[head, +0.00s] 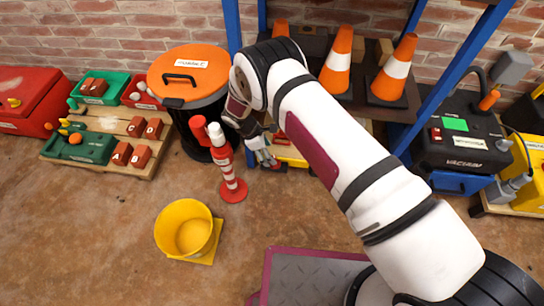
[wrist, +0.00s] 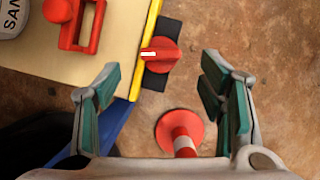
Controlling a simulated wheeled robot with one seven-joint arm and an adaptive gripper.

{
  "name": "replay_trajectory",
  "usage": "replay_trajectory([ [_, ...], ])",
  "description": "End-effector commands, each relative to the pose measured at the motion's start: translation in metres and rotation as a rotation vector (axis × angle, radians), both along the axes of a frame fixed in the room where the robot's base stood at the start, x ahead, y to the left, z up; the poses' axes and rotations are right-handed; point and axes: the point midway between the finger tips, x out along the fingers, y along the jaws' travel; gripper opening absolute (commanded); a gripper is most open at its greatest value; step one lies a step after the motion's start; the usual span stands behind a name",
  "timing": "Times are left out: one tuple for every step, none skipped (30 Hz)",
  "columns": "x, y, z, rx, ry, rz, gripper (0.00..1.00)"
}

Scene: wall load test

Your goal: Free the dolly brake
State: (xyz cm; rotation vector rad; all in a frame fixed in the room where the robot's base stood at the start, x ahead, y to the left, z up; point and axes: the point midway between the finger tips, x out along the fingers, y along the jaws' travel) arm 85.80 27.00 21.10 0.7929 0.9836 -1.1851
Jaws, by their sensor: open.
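A red knob with a white mark (wrist: 160,54), which looks like the brake, sits on a black plate at the yellow edge of a tan-topped platform (wrist: 118,30), apparently the dolly. In the head view a yellow part of it (head: 291,154) shows behind my gripper (head: 263,156), and my arm hides much of the rest. In the wrist view my gripper (wrist: 161,68) is open and empty. Its teal-padded fingers are spread to the left and right of the knob, apparently short of it; contact does not show.
A red-and-white post (head: 230,172) stands close left of my gripper; its red base also shows low in the wrist view (wrist: 163,128). A lidded bin (head: 187,75), a yellow bucket (head: 185,228) and a blue-framed rack with cones (head: 338,62) are nearby. A red object (wrist: 86,35) lies on the platform.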

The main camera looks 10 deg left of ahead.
Motion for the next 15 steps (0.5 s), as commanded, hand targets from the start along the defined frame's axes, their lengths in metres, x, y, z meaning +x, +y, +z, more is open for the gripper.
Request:
replay_trajectory([
  [-0.001, 0.005, 0.011, 0.002, -0.001, 0.001, 0.63],
  [-0.001, 0.007, 0.017, 0.002, -0.001, 0.001, 0.63],
  [-0.001, 0.010, 0.024, 0.001, -0.001, -0.001, 0.63],
  [-0.002, 0.012, 0.029, 0.001, -0.001, 0.000, 0.63],
  [-0.003, 0.013, 0.033, 0.001, 0.000, 0.000, 0.63],
  [-0.003, 0.016, 0.039, 0.002, 0.000, 0.000, 0.63],
  [-0.004, 0.018, 0.043, 0.002, 0.000, 0.000, 0.63],
  [-0.004, 0.019, 0.046, 0.001, 0.000, 0.000, 0.63],
  [-0.004, 0.020, 0.050, 0.001, 0.000, 0.000, 0.63],
  [-0.005, 0.021, 0.053, 0.000, 0.000, 0.000, 0.63],
  [-0.005, 0.022, 0.055, 0.000, 0.000, 0.000, 0.63],
  [-0.006, 0.023, 0.057, 0.000, 0.001, 0.000, 0.63],
  [-0.006, 0.023, 0.058, 0.000, 0.001, 0.001, 0.63],
  [-0.006, 0.024, 0.059, 0.000, 0.001, 0.001, 0.63],
  [-0.006, 0.024, 0.060, 0.000, 0.001, 0.001, 0.63],
])
